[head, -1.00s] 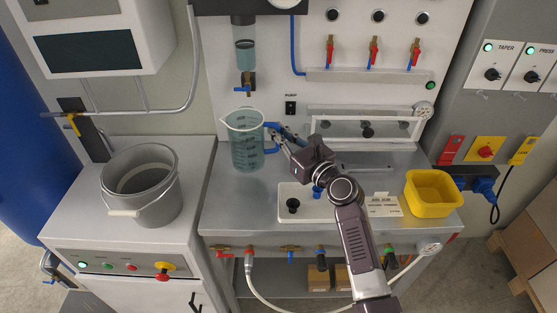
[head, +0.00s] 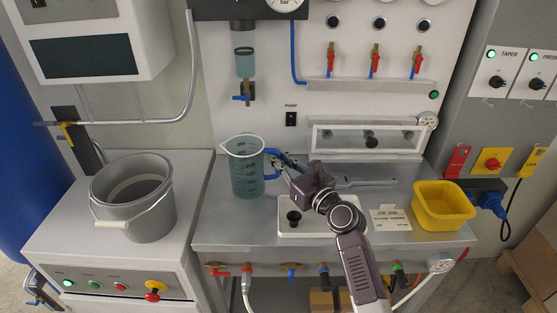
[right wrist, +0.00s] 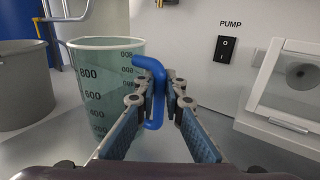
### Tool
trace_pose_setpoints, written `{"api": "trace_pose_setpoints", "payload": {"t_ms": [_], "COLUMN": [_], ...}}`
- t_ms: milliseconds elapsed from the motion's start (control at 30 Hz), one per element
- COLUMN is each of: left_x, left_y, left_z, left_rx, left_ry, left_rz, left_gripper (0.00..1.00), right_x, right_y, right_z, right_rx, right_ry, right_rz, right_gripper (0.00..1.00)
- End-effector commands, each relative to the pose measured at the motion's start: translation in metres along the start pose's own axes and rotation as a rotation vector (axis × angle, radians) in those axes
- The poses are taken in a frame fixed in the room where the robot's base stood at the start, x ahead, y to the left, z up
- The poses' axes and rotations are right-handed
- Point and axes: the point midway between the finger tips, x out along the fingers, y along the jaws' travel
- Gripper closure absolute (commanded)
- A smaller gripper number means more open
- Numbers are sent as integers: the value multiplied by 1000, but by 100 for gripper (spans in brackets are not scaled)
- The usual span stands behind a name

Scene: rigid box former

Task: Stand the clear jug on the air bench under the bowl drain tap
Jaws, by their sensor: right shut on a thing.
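The clear jug (head: 246,172), bluish with dark graduations, is upright over the left part of the air bench (head: 218,228). My right gripper (head: 280,163) is shut on its blue handle from the right. The right wrist view also shows the jug (right wrist: 100,88) and the handle between the fingers (right wrist: 157,95). The bowl drain tap (head: 243,97), with a blue lever, is on the panel above the jug, with a gap between tap and rim. The jug's base appears low at the bench top; I cannot tell if it touches. My left gripper is not in view.
A grey bucket (head: 134,197) stands on the cabinet at left. A white plate with a black knob (head: 293,218) lies in front of my right gripper. A yellow bin (head: 442,205) stands at the bench's right end. The bench front left is clear.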

Motion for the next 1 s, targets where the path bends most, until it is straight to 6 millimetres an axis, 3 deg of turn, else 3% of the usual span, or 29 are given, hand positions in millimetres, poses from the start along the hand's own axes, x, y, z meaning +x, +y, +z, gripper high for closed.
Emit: {"api": "trace_pose_setpoints", "payload": {"t_ms": [100, 133, 267, 633, 767, 1000], "left_x": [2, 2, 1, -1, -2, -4], "left_y": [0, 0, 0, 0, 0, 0], "left_z": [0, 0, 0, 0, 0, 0], "left_rx": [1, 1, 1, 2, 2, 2], "left_ry": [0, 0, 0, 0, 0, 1], "left_rz": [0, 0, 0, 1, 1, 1], "left_gripper": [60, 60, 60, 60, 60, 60], "right_x": [0, 0, 0, -1, -18, -68], "right_y": [0, 0, 0, 0, 0, 0], "right_z": [-4, -4, -4, 1, -1, -1], "right_rx": [2, 2, 1, 0, 2, 1], "right_ry": [-1, 1, 1, 1, 2, 2], "right_rz": [0, 0, 0, 0, -1, -1], "right_gripper": [100, 89, 74, 73, 73, 73]}}
